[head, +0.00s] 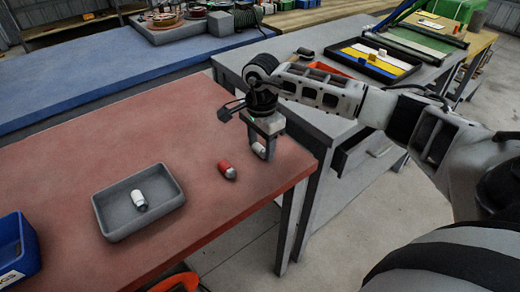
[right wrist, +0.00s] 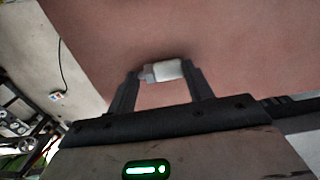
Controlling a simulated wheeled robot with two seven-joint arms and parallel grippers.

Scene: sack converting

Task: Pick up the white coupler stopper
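A white coupler stopper (right wrist: 166,70) with a greyish end lies between the fingertips of my right gripper (right wrist: 160,82) in the right wrist view, one finger close at each end. In the head view my right gripper (head: 263,150) points down low over the near right part of the red table, with the white stopper (head: 259,150) partly hidden between its fingers. I cannot tell whether the fingers press on it. Another white piece with a grey end (head: 139,201) lies in a grey tray (head: 107,215). My left gripper is not in view.
A red piece with a light end (head: 227,170) lies on the red table (head: 150,140) left of my right gripper. A blue bin (head: 22,262) is at the left edge. A grey table (head: 232,62) with a black tray stands behind. The red table's far part is clear.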

